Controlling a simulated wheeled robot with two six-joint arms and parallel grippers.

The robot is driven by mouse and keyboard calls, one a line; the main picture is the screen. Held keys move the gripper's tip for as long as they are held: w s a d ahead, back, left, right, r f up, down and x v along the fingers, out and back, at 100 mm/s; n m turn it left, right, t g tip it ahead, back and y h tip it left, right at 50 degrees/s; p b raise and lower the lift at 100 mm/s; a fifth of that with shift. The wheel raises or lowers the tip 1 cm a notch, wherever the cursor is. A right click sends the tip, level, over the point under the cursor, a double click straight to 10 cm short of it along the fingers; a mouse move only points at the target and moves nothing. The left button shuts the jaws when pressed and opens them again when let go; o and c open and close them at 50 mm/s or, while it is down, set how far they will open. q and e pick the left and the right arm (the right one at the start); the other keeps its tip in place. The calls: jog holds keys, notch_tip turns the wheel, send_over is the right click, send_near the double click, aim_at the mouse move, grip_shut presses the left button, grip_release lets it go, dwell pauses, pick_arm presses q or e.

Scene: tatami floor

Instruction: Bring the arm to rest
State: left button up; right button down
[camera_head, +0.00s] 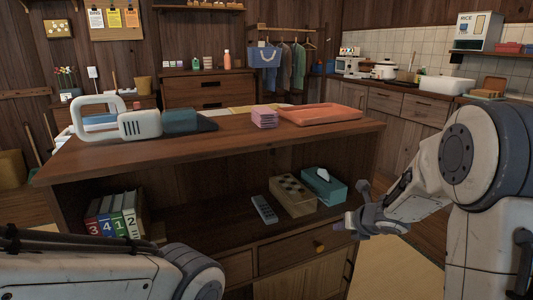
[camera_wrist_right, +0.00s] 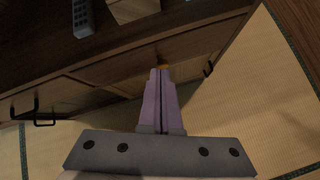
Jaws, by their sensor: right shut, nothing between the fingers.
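My right gripper (camera_head: 347,222) is in front of the right end of the wooden cabinet (camera_head: 225,151), near its open shelf and drawer level. Its two fingers are together and empty; in the right wrist view the closed fingers (camera_wrist_right: 160,98) point toward the drawer front, with an orange knob just beyond their tips. Whether the fingertips touch anything is hard to tell. My right arm comes in from the right edge. Only a part of my left arm shows at the bottom left, and its gripper is out of view.
Tatami floor (camera_head: 400,272) is clear at right.

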jog(key=s+a+r+m+g+h, duration=0.2)
jog(key=s+a+r+m, duration=0.1)
jog(key=s+a+m, duration=1.1)
jog(key=s+a+f+m+g+y, duration=0.1)
jog(key=s+a+m+g, duration=0.15)
jog(key=s+m, duration=0.6)
jog(key=s+a+m+g, duration=0.2)
jog(key=s+m+g, duration=0.25)
jog(key=s, duration=0.65)
notch_tip(320, 180, up, 38)
jog(key=s+m+p, duration=0.1)
jog(key=p, duration=3.7)
jog(key=shift+s+a+p, duration=0.2)
jog(key=shift+a+p, duration=0.1)
jog(key=shift+a, duration=0.05)
